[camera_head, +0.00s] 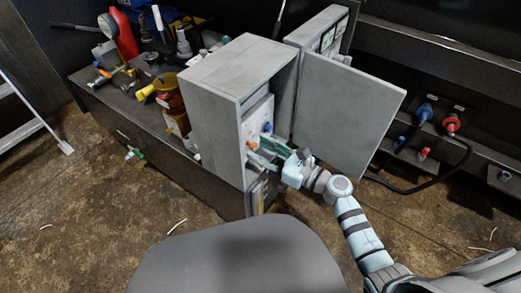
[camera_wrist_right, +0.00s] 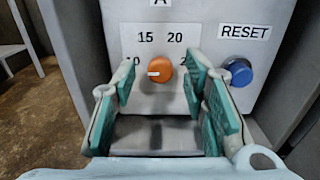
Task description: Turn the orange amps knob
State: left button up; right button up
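The orange amps knob (camera_wrist_right: 159,69) is on a white panel (camera_wrist_right: 135,45) below the numbers 15 and 20. Its white mark points left, roughly toward a partly hidden 10. In the head view the knob (camera_head: 252,145) shows small inside the open grey box (camera_head: 228,120). My right gripper (camera_wrist_right: 160,84) is open, with green-padded fingers to the left and right of the knob in the picture. I see a gap between each finger and the knob; the depth is hard to tell. In the head view the right gripper (camera_head: 264,153) reaches into the box opening. My left gripper is not in view.
A blue RESET button (camera_wrist_right: 239,71) sits just right of the right finger. The box's grey door (camera_head: 348,108) stands open above my right arm. Blue (camera_head: 424,112) and red (camera_head: 451,123) connectors are at the right. Bottles and tools crowd the dark bench left of the box.

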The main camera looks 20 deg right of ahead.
jog(key=shift+w+a, duration=0.2)
jog(key=shift+w, duration=0.05)
jog(key=shift+c, duration=0.2)
grip_shut()
